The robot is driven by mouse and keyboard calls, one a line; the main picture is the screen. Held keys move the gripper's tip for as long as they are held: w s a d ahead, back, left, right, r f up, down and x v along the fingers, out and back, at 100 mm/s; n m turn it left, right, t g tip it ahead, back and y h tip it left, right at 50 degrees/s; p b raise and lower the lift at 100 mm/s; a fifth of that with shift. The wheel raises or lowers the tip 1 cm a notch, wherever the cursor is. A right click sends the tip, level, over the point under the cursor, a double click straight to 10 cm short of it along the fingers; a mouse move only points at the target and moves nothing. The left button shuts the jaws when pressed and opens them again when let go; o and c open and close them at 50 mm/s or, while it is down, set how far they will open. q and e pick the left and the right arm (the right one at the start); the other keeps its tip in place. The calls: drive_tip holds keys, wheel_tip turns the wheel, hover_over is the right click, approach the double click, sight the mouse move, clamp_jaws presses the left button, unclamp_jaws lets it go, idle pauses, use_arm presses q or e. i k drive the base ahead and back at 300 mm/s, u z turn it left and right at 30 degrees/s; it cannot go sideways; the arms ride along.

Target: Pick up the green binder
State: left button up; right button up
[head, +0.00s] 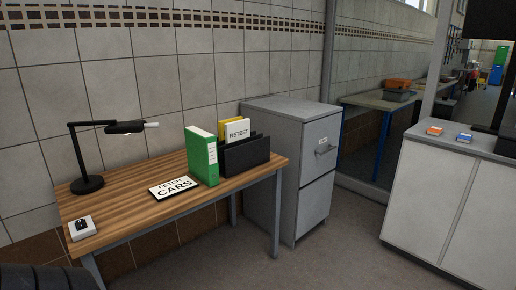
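The green binder (203,157) stands upright on the wooden table (125,213) in the head view. Its white label faces right of the picture. It stands just left of a black file holder (247,157); I cannot tell whether they touch. Neither of my grippers is in view.
A black desk lamp (88,160) and a small white box with a black item (82,227) are at the left. A grey filing cabinet (290,165) stands right of the table. Open floor lies in front.

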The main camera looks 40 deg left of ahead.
sight(201, 145)
drive_tip(key=u, duration=0.5)
drive_tip(key=i, duration=1.7)
drive_tip(key=u, duration=1.15)
